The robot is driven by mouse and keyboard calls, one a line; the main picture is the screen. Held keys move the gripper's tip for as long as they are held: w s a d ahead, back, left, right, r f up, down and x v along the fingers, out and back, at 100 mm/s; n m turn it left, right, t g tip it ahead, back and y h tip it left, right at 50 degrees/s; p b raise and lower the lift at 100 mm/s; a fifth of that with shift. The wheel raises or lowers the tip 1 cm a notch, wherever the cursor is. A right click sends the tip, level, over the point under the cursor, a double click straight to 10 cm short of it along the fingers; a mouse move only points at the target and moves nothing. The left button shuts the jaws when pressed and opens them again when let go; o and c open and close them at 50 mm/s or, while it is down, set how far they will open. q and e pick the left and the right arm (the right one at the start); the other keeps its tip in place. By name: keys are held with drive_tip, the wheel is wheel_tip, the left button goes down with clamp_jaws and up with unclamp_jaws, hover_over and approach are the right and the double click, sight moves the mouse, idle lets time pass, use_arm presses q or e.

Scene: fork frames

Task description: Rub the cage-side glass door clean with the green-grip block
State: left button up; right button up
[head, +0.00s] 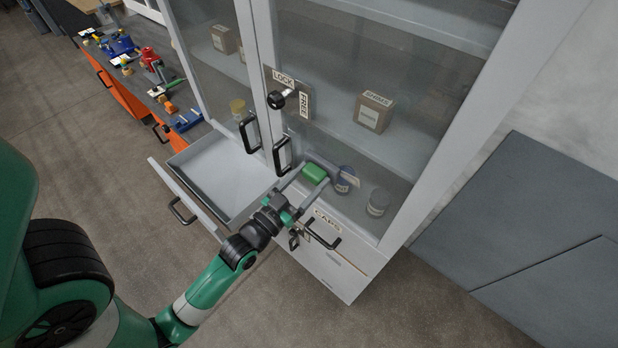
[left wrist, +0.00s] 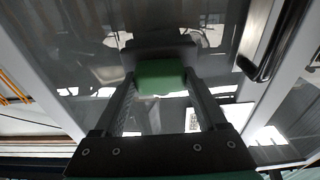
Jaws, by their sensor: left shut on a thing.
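A white cabinet with two glass doors fills the middle of the head view. My left gripper (head: 312,176) is shut on the green grip of the block (head: 314,171), low in front of the right-hand glass door (head: 335,75). In the left wrist view, the green grip (left wrist: 160,77) sits between both fingers, with a dark wide pad (left wrist: 160,50) beyond it facing the glass. I cannot tell whether the pad touches the glass. Reflections cover the glass, so smudges are hard to tell. Which door is cage-side is not shown. My right gripper is out of view.
The left-hand door (head: 205,50) is beside it, and black handles (head: 282,156) stand out between the doors. An open drawer (head: 215,175) juts out below left. A lock knob (head: 276,100) is above. A bench with tools (head: 125,50) stands at upper left.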

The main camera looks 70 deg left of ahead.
use_arm(q)
drive_tip(key=shift+r, duration=0.25)
drive_tip(key=shift+s+d, duration=0.15)
drive_tip(key=shift+s, duration=0.15)
drive_tip(key=shift+r+v, duration=0.15)
drive_tip(key=shift+v, duration=1.15)
drive_tip(key=shift+r+v, duration=0.2)
drive_tip(key=shift+v, duration=1.15)
drive_tip(key=shift+s, duration=0.1)
drive_tip(key=b+v, duration=0.1)
drive_tip(key=v, duration=0.1)
drive_tip(key=shift+s+d+r, duration=0.1)
drive_tip(key=shift+s+d, duration=0.15)
drive_tip(key=shift+s, duration=0.1)
drive_tip(key=shift+r, duration=0.1)
